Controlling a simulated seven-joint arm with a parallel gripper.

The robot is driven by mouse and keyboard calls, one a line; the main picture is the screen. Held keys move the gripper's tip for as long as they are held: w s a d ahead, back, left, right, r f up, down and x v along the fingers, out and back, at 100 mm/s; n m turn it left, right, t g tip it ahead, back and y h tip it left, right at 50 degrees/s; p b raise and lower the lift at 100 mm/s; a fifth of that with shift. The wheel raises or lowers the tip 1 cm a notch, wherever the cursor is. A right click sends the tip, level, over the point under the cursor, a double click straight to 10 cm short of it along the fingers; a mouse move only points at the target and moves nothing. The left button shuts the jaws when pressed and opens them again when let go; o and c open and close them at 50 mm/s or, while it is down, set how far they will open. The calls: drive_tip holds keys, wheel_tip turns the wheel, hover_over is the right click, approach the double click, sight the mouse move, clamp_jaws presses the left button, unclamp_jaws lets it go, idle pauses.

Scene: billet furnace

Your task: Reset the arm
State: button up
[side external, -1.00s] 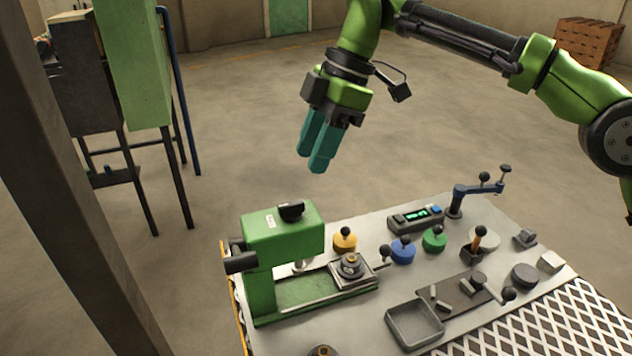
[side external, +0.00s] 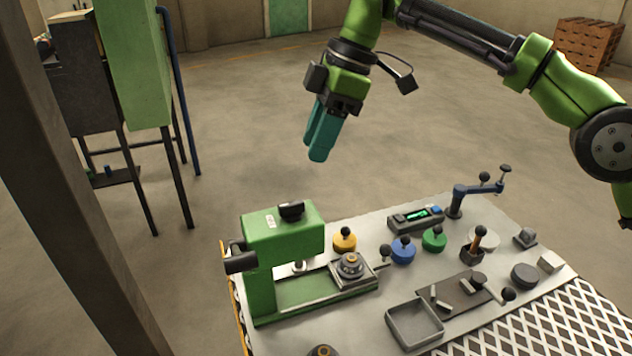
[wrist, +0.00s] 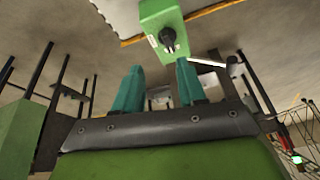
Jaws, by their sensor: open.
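My gripper (side external: 322,145) hangs in the air above and behind the work table, with its teal fingers pointing down. In the wrist view its two fingers (wrist: 158,88) stand apart with nothing between them, so it is open and empty. The green press (side external: 282,222) stands on the left of the table below my gripper, well apart from it. The press also shows at the top of the wrist view (wrist: 163,25).
The table (side external: 375,318) carries yellow (side external: 345,241), blue (side external: 403,251) and green (side external: 434,239) knobbed discs, a display box (side external: 416,219), a blue crank (side external: 478,188) and an empty grey tray (side external: 414,324). A tall green cabinet (side external: 135,65) stands at left.

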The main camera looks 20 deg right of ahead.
drive_tip(key=s+d+f+m+t+h, duration=0.1)
drive_tip(key=s+d+f+m+t, duration=0.2)
drive_tip(key=s+d+m, duration=0.7)
drive_tip(key=s+d+f+m+t+h, duration=0.1)
drive_tip(key=s+d+f+m+t, duration=0.3)
drive_tip(key=s+d+m, duration=0.5)
drive_tip(key=shift+s+d+m, duration=0.4)
drive_tip(key=shift+s+d, duration=1.85)
drive_tip(key=shift+d, duration=2.05)
